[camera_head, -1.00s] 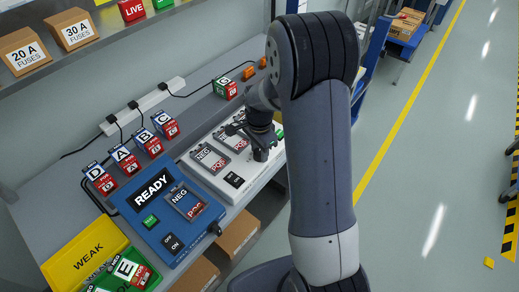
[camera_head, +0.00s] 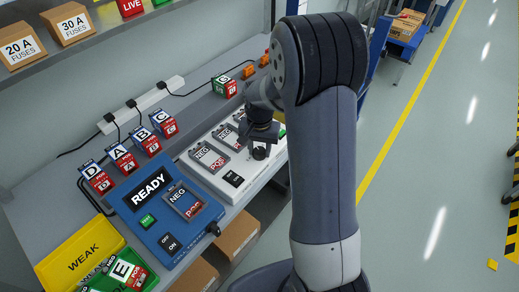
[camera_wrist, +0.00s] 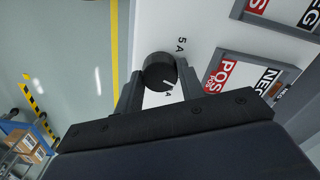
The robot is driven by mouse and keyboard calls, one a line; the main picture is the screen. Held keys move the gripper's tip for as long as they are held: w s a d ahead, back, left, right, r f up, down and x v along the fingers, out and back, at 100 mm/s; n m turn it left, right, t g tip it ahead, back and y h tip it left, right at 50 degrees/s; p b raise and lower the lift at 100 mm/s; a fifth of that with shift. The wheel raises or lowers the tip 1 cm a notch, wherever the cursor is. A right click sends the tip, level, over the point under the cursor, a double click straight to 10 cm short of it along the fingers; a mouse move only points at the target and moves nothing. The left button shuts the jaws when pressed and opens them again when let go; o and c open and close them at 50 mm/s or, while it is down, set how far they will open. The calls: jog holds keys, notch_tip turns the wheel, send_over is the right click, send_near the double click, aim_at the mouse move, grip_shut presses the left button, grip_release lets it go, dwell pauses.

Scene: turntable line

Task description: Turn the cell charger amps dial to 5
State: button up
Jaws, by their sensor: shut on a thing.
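The cell charger (camera_head: 207,176) is the long white unit on the bench, with NEG/POS cell bays along it. Its round black amps dial (camera_wrist: 158,68) sits on the white panel in the wrist view. My gripper (camera_wrist: 160,84) is shut on the dial, one finger on each side. The dial's white pointer line points towards the lower right, at a label of which only an "A" shows. The "5 A" label (camera_wrist: 181,44) is at the dial's upper right, away from the pointer. In the head view my gripper (camera_head: 261,144) hides part of the dial.
A blue tester (camera_head: 150,222) reading READY stands left of the charger. Cells A to D (camera_head: 117,158) stand behind it, cell G (camera_head: 225,86) further right. A yellow WEAK bin (camera_head: 76,252) and a green bin (camera_head: 139,285) are at the front left.

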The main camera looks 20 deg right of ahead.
aim_at(259, 150)
jog(key=n, duration=0.4)
jog(key=shift+n+b, duration=0.3)
jog(key=shift+b, duration=0.05)
jog(key=n, duration=0.3)
jog(key=shift+n, duration=0.3)
jog(key=n, duration=0.3)
jog(key=shift+n+b, duration=0.3)
jog(key=shift+b, duration=0.1)
jog(key=shift+n, duration=1.8)
jog(key=o, duration=1)
jog(key=shift+r, duration=0.1)
notch_tip(259, 150, up, 11)
jog(key=shift+f, duration=0.2)
